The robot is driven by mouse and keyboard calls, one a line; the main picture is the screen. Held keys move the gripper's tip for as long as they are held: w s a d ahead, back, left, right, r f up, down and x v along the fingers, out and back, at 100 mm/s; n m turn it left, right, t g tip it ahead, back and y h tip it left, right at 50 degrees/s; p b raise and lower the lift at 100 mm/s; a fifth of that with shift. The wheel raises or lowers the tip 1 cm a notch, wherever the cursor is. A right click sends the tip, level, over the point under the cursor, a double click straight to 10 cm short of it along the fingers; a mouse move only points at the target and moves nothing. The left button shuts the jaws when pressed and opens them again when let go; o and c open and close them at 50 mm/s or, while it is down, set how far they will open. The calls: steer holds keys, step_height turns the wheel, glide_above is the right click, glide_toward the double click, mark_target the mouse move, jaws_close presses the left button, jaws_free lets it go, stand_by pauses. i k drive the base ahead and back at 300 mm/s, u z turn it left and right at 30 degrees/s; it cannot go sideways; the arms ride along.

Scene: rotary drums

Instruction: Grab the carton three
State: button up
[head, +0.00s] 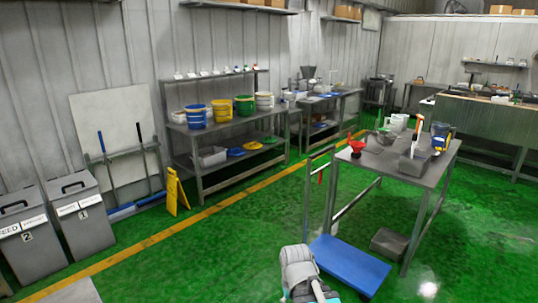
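Several small brown cartons sit on high shelves. Some are on the wall shelf at the top (277,3), some on the shelf to its right (347,12), and some at the top right (501,9). They are far off and partly cut by the frame edge. No number is readable on any of them, so I cannot tell which is carton three. Part of my arm, grey-white and teal, shows at the bottom centre. My gripper's fingers cannot be made out. No carton is near the arm.
A metal table (405,170) with tools and containers stands right of centre, a blue platform trolley (350,266) beside it. A workbench (228,136) with buckets lines the wall. A yellow floor sign (177,193) and two grey bins (80,222) stand left. Green floor is open at centre-left.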

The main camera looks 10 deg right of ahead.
mark_target(421, 82)
steer(key=i, duration=6.55)
steer(key=z, duration=0.05)
